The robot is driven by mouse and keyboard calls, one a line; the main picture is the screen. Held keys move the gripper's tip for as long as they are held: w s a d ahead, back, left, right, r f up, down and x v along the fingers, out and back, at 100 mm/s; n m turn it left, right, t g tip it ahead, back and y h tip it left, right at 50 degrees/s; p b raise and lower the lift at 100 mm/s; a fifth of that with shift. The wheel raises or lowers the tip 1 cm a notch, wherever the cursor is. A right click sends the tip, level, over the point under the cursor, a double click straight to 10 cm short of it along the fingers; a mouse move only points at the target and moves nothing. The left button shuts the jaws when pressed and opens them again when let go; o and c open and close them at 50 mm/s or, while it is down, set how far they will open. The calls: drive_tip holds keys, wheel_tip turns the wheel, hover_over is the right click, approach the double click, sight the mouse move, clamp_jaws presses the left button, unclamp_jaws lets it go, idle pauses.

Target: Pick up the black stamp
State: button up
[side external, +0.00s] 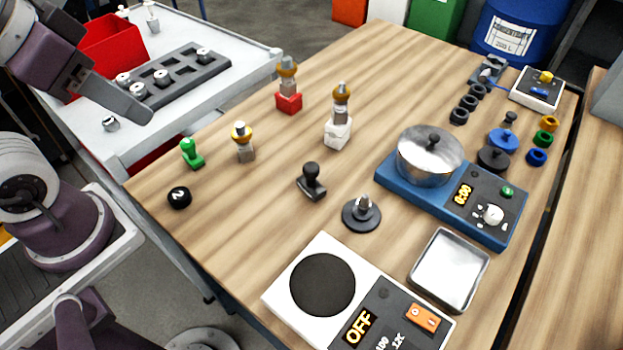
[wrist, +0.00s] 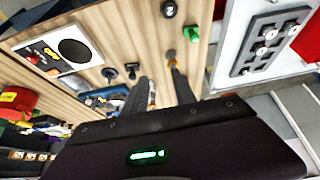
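The black stamp (side external: 312,182) stands upright on the wooden table, near the middle of the side view. It has a round knob handle and a dark rectangular base. It also shows in the wrist view (wrist: 131,70), small, just left of my fingers. My gripper (wrist: 158,72) is open in the wrist view, its two dark fingers apart with nothing held between them. In the side view my gripper (side external: 140,114) is at the upper left, above the white side bench, well away from the stamp.
A green stamp (side external: 191,154), a brass-topped stamp (side external: 244,142) and a black ball (side external: 179,197) stand left of the black stamp. A dark knobbed disc (side external: 361,213) is close on its right. A hot plate (side external: 290,277) and a pot (side external: 430,156) stand farther right.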

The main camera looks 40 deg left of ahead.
drive_tip(key=w+a+r+m+t+y, duration=0.1)
drive_tip(key=w+a+m+t, duration=0.25)
drive_tip(key=w, duration=0.95)
drive_tip(key=w+a+m+t, duration=0.2)
drive_tip(key=w+a+m, duration=0.15)
drive_tip(key=w, duration=0.95)
drive_tip(key=w+d+f+m+h, duration=0.3)
drive_tip(key=w+f+m, duration=0.1)
drive_tip(key=w, duration=0.1)
drive_tip(key=m+g+h, duration=0.9)
drive_tip(key=g+h, duration=0.1)
drive_tip(key=h, duration=0.1)
approach(323, 190)
drive_tip(key=x, duration=0.3)
drive_tip(key=r+x, duration=0.1)
drive_tip(key=x, duration=0.5)
drive_tip(key=shift+w+d+r, duration=0.1)
drive_tip(key=shift+d+r, duration=0.25)
drive_tip(key=shift+d, duration=0.15)
clamp_jaws()
